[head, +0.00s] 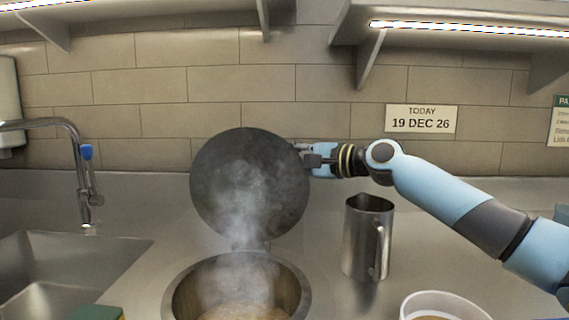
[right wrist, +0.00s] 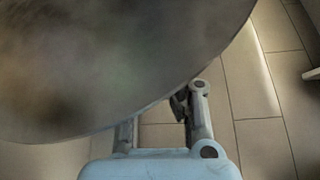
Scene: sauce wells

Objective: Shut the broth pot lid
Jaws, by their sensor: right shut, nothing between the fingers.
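The broth pot (head: 238,289) is set in the counter, with steam rising from brown broth inside. Its round dark lid (head: 250,184) stands upright and open on a hinge at the pot's back edge. My right gripper (head: 303,155) is at the lid's upper right edge, shut with nothing held. In the right wrist view the lid (right wrist: 110,60) fills the upper left, and the gripper (right wrist: 185,100) points towards its rim. Part of the fingers is hidden behind the lid, and I cannot tell whether they touch it. My left gripper is not in view.
A metal jug (head: 366,237) stands right of the pot, below my right arm. A white bowl (head: 440,304) is at the front right. A sink (head: 60,275) with a tap (head: 75,165) is at left. A green-topped sponge (head: 98,312) lies at the front edge. Shelves (head: 460,25) hang above.

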